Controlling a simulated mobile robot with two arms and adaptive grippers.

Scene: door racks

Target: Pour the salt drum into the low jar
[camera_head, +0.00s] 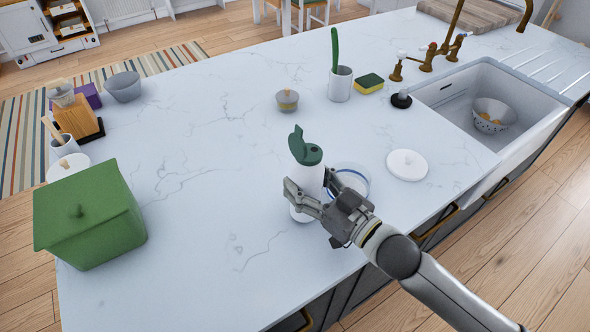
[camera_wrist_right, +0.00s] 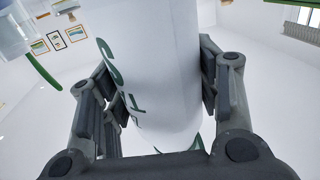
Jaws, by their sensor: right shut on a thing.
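The salt drum (camera_head: 307,178) is white with a green flip-top lid, and the lid's flap stands up. It is roughly upright at the front middle of the counter. My right gripper (camera_head: 308,197) is shut around its lower body; I cannot tell whether its base touches the counter. In the right wrist view the drum (camera_wrist_right: 155,75) fills the space between my fingers (camera_wrist_right: 160,95), with green letters on its side. The low jar (camera_head: 349,176), white with a blue band, stands just right of the drum, partly hidden by my right gripper. My left gripper is out of view.
A white round lid (camera_head: 407,165) lies right of the jar. A small lidded pot (camera_head: 287,100), a cup with a green-handled tool (camera_head: 340,84) and a sponge (camera_head: 369,83) stand behind. A green box (camera_head: 90,220) is at left; the sink (camera_head: 455,92) is at right. The centre-left counter is clear.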

